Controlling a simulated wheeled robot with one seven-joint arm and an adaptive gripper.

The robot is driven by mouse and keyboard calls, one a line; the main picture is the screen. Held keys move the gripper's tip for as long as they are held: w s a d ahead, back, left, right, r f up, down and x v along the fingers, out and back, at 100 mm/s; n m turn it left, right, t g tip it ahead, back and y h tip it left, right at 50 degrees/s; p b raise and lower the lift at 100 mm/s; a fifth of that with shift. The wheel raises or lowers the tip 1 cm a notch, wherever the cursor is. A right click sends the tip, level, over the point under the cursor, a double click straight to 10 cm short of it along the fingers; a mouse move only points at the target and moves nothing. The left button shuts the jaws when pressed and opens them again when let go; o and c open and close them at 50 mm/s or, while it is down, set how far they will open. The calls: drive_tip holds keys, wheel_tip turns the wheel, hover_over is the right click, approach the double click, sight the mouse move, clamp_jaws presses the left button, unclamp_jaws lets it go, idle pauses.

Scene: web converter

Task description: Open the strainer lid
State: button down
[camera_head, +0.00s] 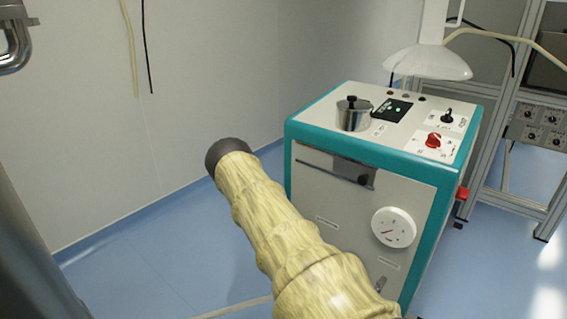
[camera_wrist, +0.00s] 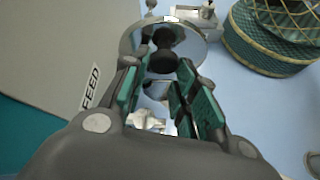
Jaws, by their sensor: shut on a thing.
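In the wrist view, a shiny round metal lid (camera_wrist: 203,47), which looks like the strainer lid, lies beyond my fingers. A black knob (camera_wrist: 164,60) stands on it. My gripper (camera_wrist: 163,72) has its teal-padded fingers on both sides of the knob and is shut on it. The lid's lower part is hidden behind the fingers, so I cannot tell whether it is raised. In the head view my gripper is not visible.
A teal-edged machine (camera_head: 297,158) carries a small metal pot (camera_head: 353,116) with a black knob, switches and a red dial (camera_head: 433,140). A FEED label (camera_wrist: 91,87) lies left of my fingers. A green basket-like thing (camera_wrist: 270,50) stands at the right.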

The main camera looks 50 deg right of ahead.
drive_tip(key=shift+w+a+f, duration=0.35)
drive_tip(key=shift+a+f, duration=0.1)
drive_tip(key=shift+f, duration=0.1)
drive_tip(key=c, duration=1.1)
unclamp_jaws()
drive_tip(key=shift+w, duration=0.2)
drive_tip(key=shift+c, duration=0.2)
drive_tip(key=v, duration=1.1)
drive_tip(key=shift+w+d+r, duration=0.25)
drive_tip(key=shift+d+r, duration=0.05)
drive_tip(key=shift+r, duration=0.1)
